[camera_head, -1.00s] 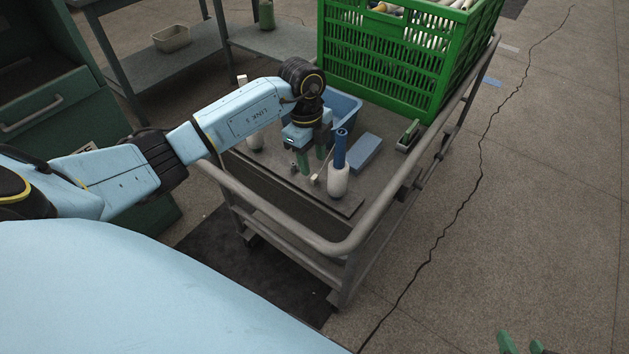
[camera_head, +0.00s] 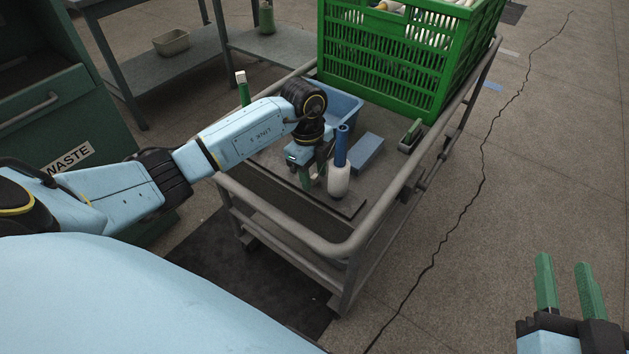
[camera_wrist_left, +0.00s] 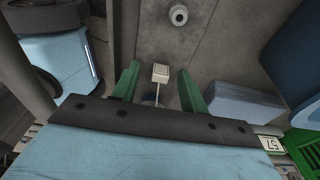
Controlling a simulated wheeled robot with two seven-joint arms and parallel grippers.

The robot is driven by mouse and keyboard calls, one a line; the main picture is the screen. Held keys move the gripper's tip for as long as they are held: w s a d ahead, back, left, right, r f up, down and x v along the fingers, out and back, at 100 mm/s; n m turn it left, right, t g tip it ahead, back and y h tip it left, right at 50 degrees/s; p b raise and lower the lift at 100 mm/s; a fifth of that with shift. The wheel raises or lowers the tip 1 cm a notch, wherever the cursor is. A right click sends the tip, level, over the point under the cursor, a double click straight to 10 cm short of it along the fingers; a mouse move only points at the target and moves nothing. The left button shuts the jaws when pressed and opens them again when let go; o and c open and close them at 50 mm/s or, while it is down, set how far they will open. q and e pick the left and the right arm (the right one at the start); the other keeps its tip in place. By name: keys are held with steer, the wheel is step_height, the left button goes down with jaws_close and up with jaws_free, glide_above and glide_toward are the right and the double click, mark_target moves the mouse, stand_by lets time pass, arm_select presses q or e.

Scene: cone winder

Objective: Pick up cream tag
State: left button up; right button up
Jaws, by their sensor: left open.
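In the left wrist view, a small cream tag (camera_wrist_left: 160,70) with dark marks on its face lies between the fingertips of my left gripper (camera_wrist_left: 159,75). A thin stem runs from the tag back toward the palm. The green fingers are open, with gaps on both sides of the tag. In the head view, my left gripper (camera_head: 312,178) points down low over the cart top (camera_head: 342,203), beside a white cone with a blue tube (camera_head: 340,165). There the tag is mostly hidden by the gripper. My right gripper (camera_head: 564,262) is open and empty over the floor at lower right.
A blue block (camera_head: 366,149) lies right of the cone, and a blue bin (camera_head: 343,105) stands behind. A green crate (camera_head: 385,65) fills the cart's far end. The cart's rail (camera_head: 330,246) borders the near side. Open floor lies to the right.

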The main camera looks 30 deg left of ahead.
arm_select(q)
steer(key=c, duration=0.8)
steer(key=shift+r, duration=0.2)
